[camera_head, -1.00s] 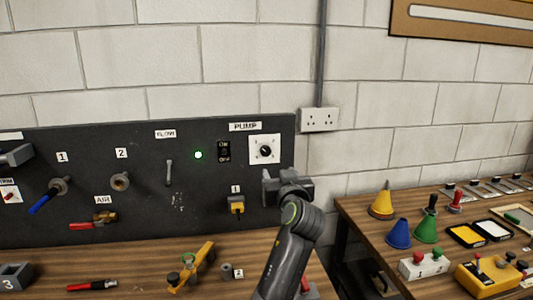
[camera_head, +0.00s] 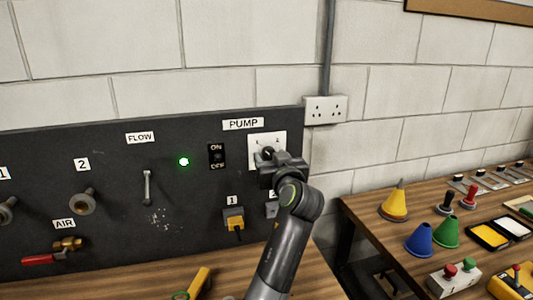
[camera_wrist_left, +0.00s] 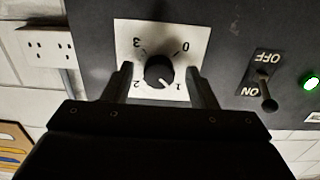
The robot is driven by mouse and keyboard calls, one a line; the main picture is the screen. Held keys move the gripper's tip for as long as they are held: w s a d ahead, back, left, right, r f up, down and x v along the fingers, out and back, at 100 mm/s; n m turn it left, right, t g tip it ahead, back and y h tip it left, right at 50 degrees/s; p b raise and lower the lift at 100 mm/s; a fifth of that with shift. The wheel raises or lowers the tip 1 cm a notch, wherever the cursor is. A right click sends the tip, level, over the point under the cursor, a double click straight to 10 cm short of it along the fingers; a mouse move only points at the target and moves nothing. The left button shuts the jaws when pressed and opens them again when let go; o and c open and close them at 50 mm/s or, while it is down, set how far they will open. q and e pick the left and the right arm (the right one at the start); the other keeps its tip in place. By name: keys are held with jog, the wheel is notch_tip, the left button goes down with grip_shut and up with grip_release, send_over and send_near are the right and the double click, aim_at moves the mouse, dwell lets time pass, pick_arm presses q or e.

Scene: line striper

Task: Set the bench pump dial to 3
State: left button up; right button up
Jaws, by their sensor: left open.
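The pump dial shows in the left wrist view as a round black knob (camera_wrist_left: 158,72) on a white plate (camera_wrist_left: 124,30) marked 0, 1, 2 and 3, seen upside down. Its white pointer is turned toward the 1. My left gripper (camera_wrist_left: 160,68) is open, with one finger on each side of the knob; I cannot tell if they touch it. In the head view my left gripper (camera_head: 272,158) is in front of the dial plate (camera_head: 279,137), under the PUMP label (camera_head: 243,124), and hides part of it. My right gripper is not in view.
Left of the dial are an ON/OFF switch (camera_head: 217,156), a lit green lamp (camera_head: 184,161) and a FLOW lever (camera_head: 147,188). A yellow plug (camera_head: 234,221) sits below. A wall socket (camera_head: 325,109) is to the right. A side bench with cones (camera_head: 396,203) stands farther right.

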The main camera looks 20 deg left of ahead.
pick_arm(q)
jog(key=shift+r, duration=0.1)
jog(key=shift+d, duration=0.1)
jog(key=shift+c, duration=0.9)
jog(key=c, duration=0.8)
